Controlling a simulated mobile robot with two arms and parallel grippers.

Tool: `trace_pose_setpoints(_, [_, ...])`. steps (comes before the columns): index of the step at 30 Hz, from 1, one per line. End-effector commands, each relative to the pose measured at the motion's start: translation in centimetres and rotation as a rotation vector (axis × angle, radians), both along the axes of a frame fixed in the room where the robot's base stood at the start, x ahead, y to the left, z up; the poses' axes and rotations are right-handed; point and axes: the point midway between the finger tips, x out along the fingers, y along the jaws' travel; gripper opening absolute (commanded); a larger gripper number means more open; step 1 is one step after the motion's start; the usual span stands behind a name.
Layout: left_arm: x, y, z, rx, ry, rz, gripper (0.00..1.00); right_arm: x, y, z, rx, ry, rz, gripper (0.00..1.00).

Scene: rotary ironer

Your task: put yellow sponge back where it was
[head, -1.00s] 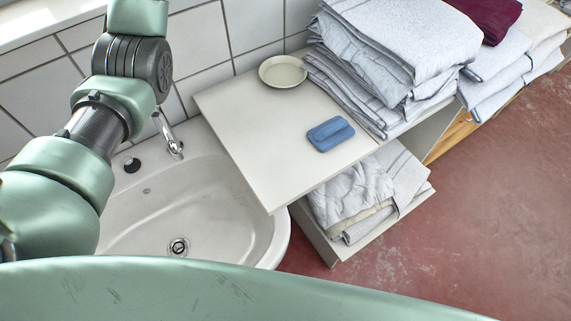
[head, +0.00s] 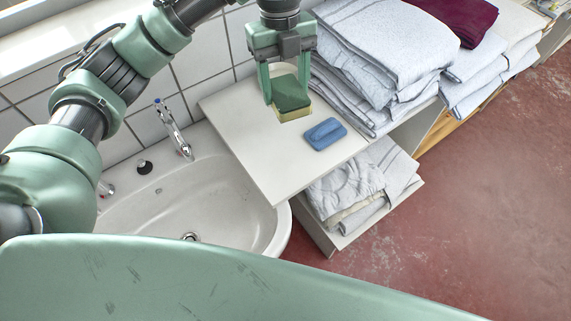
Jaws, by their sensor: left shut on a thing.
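My left gripper (head: 287,90) comes down over the white shelf top (head: 240,130). It is shut on the yellow sponge (head: 293,115), which has a green upper face and a yellow lower part. The sponge is between the two fingers, above the shelf beside a blue sponge (head: 325,133). I cannot tell whether it touches the shelf. My right gripper is not in view.
A white sink (head: 235,215) with a tap (head: 172,128) lies left of the shelf. Stacked folded grey towels (head: 390,45) stand to the right, with a dark red cloth (head: 460,15) beyond. More folded linen (head: 345,190) lies on the lower shelf. The shelf's front left is clear.

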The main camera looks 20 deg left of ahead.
Motion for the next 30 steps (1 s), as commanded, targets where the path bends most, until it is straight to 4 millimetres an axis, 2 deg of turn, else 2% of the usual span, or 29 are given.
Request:
trace_pose_setpoints(1, [-1.0,0.2,-0.1,0.008,-0.012,-0.045,0.06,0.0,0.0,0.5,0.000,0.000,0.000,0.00])
trace_pose_setpoints(4, [-2.3,0.5,-0.4,0.016,-0.033,-0.110,0.06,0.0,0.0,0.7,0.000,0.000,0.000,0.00])
trace_pose_setpoints(7, [-2.9,0.6,-0.7,0.020,-0.044,-0.145,0.06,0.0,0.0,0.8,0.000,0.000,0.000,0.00])
trace_pose_setpoints(10, [-3.2,0.6,-2.0,0.021,-0.044,-0.157,0.06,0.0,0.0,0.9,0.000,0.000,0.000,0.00])
trace_pose_setpoints(24, [-3.2,0.6,-13.7,0.023,-0.044,-0.155,0.06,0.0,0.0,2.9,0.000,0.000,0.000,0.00])
trace_pose_setpoints(30, [-3.1,0.6,-16.2,0.021,-0.048,-0.155,0.06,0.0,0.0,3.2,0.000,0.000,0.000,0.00])
